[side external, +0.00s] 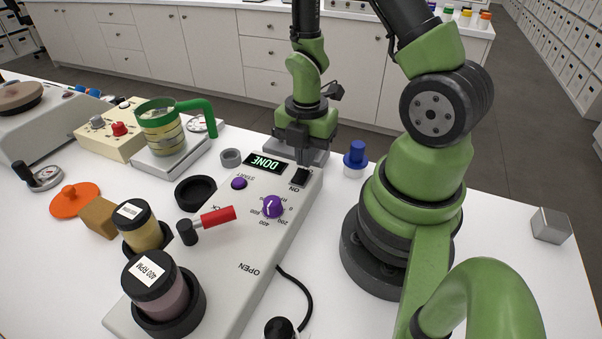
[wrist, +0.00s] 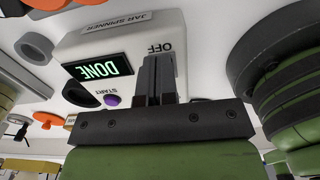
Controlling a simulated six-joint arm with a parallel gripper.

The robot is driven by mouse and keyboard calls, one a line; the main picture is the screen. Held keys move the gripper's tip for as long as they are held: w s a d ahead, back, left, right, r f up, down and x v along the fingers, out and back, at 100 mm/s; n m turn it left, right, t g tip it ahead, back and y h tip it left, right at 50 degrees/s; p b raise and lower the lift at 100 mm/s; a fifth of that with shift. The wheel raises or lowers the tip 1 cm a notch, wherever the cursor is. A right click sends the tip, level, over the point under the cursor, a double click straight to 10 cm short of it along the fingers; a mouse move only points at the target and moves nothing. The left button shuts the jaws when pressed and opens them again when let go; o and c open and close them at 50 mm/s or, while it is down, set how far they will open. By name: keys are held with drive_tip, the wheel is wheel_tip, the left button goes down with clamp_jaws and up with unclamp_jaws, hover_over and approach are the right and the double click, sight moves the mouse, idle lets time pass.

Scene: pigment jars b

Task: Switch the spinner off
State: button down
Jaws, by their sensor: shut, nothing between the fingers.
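The spinner (side external: 262,243) is a white box with a lit green DONE display (side external: 265,163), also readable in the wrist view (wrist: 100,68). Its black power switch (side external: 301,177) sits at the far right end, with ON printed beside it. My gripper (side external: 303,160) is shut and empty, pointing down just beyond the switch; whether it touches cannot be told. In the wrist view the closed fingers (wrist: 157,75) stand in front of the OFF label and hide the switch. A purple start button (side external: 239,183) and purple speed knob (side external: 272,206) are on the panel.
Two lidded jars, one yellow (side external: 143,231) and one mauve (side external: 166,301), sit in black holders on the spinner. A red-handled lever (side external: 216,217) lies between them and the knob. A blue-topped item (side external: 356,153) stands near my gripper; a metal cube (side external: 550,226) is far right.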

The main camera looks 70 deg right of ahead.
drive_tip(key=shift+f, duration=0.5)
wheel_tip(320, 180, up, 14)
idle(1.1)
drive_tip(key=s+a+r+m+t+y, duration=0.1)
drive_tip(key=a+r+m, duration=0.4)
drive_tip(key=m, duration=0.6)
drive_tip(key=s+a+r+m+t+y, duration=0.1)
drive_tip(key=s+a+r+m+t, duration=0.2)
drive_tip(key=m, duration=0.8)
drive_tip(key=shift+s+a+r+t, duration=0.35)
drive_tip(key=shift+a+r+t, duration=0.8)
drive_tip(key=shift+r+t, duration=0.5)
